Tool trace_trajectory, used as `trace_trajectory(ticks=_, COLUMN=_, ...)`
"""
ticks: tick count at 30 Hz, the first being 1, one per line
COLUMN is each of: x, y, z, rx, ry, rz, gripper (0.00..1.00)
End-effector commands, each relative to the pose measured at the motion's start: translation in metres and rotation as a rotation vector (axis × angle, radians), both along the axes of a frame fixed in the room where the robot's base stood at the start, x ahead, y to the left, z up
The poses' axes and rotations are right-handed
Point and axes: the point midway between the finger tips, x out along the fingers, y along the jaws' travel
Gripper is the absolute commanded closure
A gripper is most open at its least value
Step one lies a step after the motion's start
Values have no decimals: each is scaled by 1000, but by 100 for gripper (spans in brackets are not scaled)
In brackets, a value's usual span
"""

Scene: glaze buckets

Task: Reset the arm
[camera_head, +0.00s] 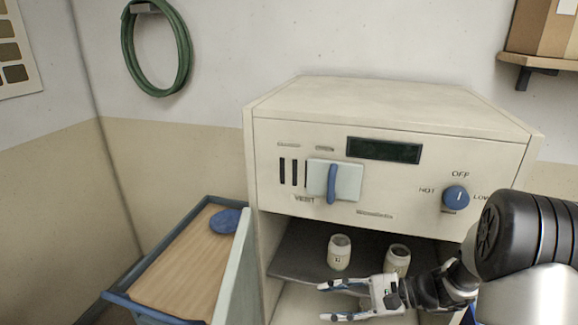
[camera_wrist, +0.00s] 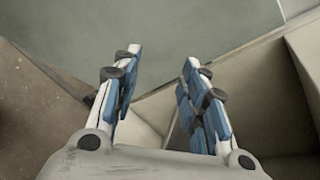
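My gripper (camera_head: 326,301) is at the lower right of the head view, in front of the open lower bay of a cream cabinet (camera_head: 290,150). Its fingers point left and are apart, with nothing between them. In the wrist view my gripper (camera_wrist: 163,58) also shows open and empty, its two blue-padded fingers clear of each other. My arm comes in from the right edge and covers part of the cabinet's right side.
Two small pale jars (camera_head: 339,252) (camera_head: 397,260) stand on the dark shelf (camera_head: 300,250) behind my gripper. The cabinet's door (camera_head: 240,275) stands open at left. Beyond it is a blue-framed cart (camera_head: 185,265) with a blue round thing (camera_head: 224,221). A blue knob (camera_head: 456,197) is near my arm.

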Motion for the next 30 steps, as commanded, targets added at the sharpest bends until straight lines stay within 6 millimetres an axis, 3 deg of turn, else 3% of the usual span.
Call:
trace_trajectory(ticks=1, x=-14, y=10, z=18, rx=-68, ry=-34, rz=66, gripper=60)
trace_trajectory(ticks=3, x=-37, y=20, z=34, rx=-161, ry=-70, rz=152, gripper=60)
trace_trajectory(ticks=8, x=-90, y=31, z=64, rx=-385, ry=-171, rz=336, gripper=60)
trace_trajectory(ticks=13, x=-141, y=27, z=86, rx=-633, ry=-302, rz=500, gripper=60)
trace_trajectory(ticks=18, x=-184, y=10, z=102, rx=-888, ry=-458, rz=631, gripper=60)
trace_trajectory(ticks=24, x=-217, y=-16, z=118, rx=-1171, ry=-651, rz=734, gripper=60)
trace_trajectory(ticks=30, x=-230, y=-35, z=128, rx=-1341, ry=-774, rz=775, gripper=60)
